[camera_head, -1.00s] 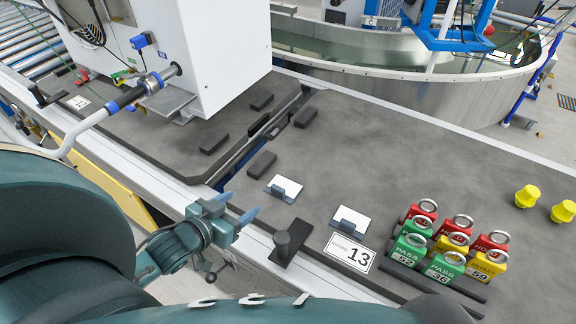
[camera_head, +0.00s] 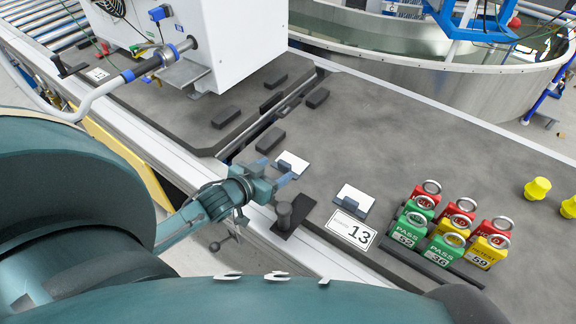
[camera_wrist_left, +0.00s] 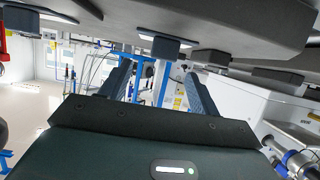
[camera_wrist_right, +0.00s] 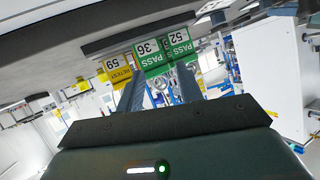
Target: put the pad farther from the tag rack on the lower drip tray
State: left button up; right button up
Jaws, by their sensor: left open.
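The pad farther from the tag rack (camera_head: 293,161) is the left one; the nearer pad (camera_head: 356,198) lies beside the "13" card. The tag rack (camera_head: 440,268) holds green, red and yellow tags. My left gripper (camera_head: 274,172) is open and empty, its fingertips just short of the farther pad. In the left wrist view that pad's block (camera_wrist_left: 166,48) shows between the fingers, apart from them. My right gripper (camera_wrist_right: 160,72) is open and empty, facing the tags. I cannot make out which surface is the lower drip tray.
A black post on a plate (camera_head: 290,214) stands right of my left gripper. Several dark blocks (camera_head: 270,140) lie behind the pads. A white pump housing (camera_head: 232,45) with a hose stands at the back left. Yellow knobs (camera_head: 538,188) stand at the right. The middle back of the bench is clear.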

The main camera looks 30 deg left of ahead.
aim_at(285, 163)
pick_arm(q)
jog(key=x, duration=0.4)
jog(key=shift+w+a+f+b, duration=0.2)
jog(key=shift+b, duration=0.15)
jog(key=c, duration=1.1)
jog(key=shift+c, duration=0.2)
jog(key=shift+r, duration=0.15)
